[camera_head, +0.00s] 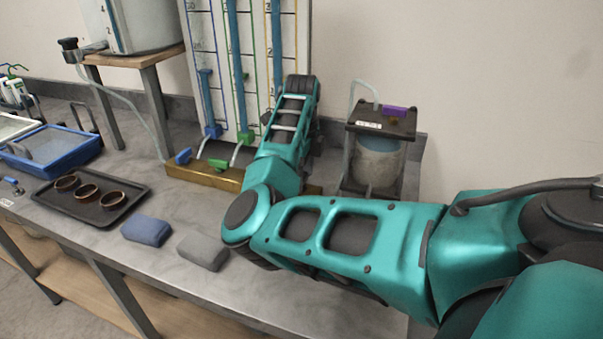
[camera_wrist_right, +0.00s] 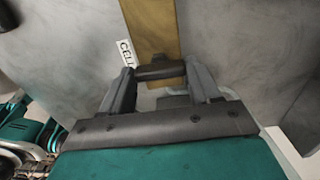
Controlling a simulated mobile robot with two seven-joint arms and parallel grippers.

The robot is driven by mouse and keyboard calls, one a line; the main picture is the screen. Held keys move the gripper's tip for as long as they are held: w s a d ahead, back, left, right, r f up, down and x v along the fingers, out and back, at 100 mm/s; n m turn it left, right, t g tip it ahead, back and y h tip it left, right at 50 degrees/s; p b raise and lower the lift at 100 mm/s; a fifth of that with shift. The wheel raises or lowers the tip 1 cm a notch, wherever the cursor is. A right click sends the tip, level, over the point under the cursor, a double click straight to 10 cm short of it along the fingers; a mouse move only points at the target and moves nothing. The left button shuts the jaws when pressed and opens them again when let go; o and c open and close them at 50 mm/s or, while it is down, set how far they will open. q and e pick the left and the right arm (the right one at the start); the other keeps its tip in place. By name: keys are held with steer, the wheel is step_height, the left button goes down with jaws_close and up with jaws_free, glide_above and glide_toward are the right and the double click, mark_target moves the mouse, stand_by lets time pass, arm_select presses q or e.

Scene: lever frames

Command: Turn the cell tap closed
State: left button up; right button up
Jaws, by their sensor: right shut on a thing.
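The cell tap shows in the right wrist view as a dark bar handle (camera_wrist_right: 160,71) beside a white label reading "CELL" (camera_wrist_right: 127,54), at the end of a wooden-coloured block (camera_wrist_right: 152,22). My right gripper (camera_wrist_right: 160,76) has its two fingers at either end of this handle and is shut on it. In the head view my teal right arm covers the tap and the gripper. The brass-coloured manifold block (camera_head: 205,176) shows there left of my arm, with a blue tap (camera_head: 184,156) and a green tap (camera_head: 219,165). My left gripper is not in view.
A lidded clear cell (camera_head: 376,160) with a purple part on top stands right of my forearm. A tube board (camera_head: 209,40) rises behind the manifold. A dark tray (camera_head: 122,208) with three brown dishes, a blue block (camera_head: 147,230) and a grey block (camera_head: 203,251) lie at left.

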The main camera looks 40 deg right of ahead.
steer(key=shift+m, duration=0.4)
steer(key=shift+m+b, duration=0.7)
steer(key=shift+m, duration=0.3)
steer(key=m+b, duration=0.2)
steer(key=m, duration=0.1)
steer(key=shift+f+m, duration=0.1)
steer(key=shift+m, duration=0.3)
steer(key=m+b, duration=0.3)
steer(key=m, duration=0.3)
steer(key=shift+m+b, duration=0.65)
steer(key=shift+m, duration=0.35)
steer(key=shift+m+b, duration=0.3)
steer(key=shift+m, duration=0.4)
steer(key=shift+m+b, duration=0.3)
steer(key=shift+m, duration=0.8)
